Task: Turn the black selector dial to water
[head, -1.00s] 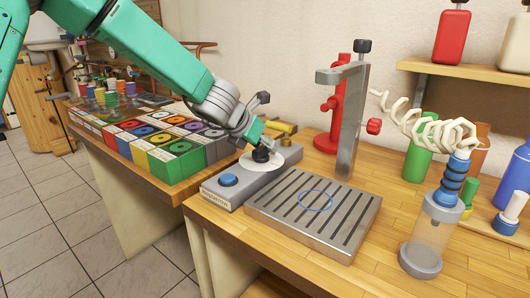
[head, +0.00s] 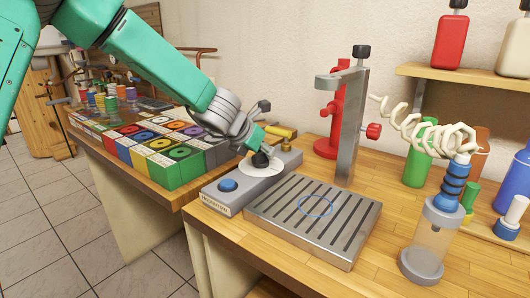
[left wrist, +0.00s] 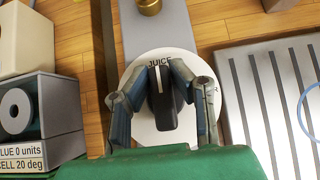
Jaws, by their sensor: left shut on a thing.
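The black selector dial (left wrist: 163,98) stands on a round white plate (left wrist: 205,122) in the left wrist view. A white line on the dial points up toward the word JUICE on the plate. No WATER label can be read; part of the plate is hidden by my fingers. My left gripper (left wrist: 163,88) has its two fingers on either side of the dial and is shut on it. In the head view the left gripper (head: 261,153) is at the dial on the grey unit (head: 213,194), which has a blue button (head: 228,185). My right gripper is not in view.
A slotted metal tray (head: 345,228) lies right of the unit, with a metal post (head: 352,130) behind it. A clear cylinder with a blue neck (head: 431,240) stands at the right. Coloured boxes (head: 178,166) fill the table at left.

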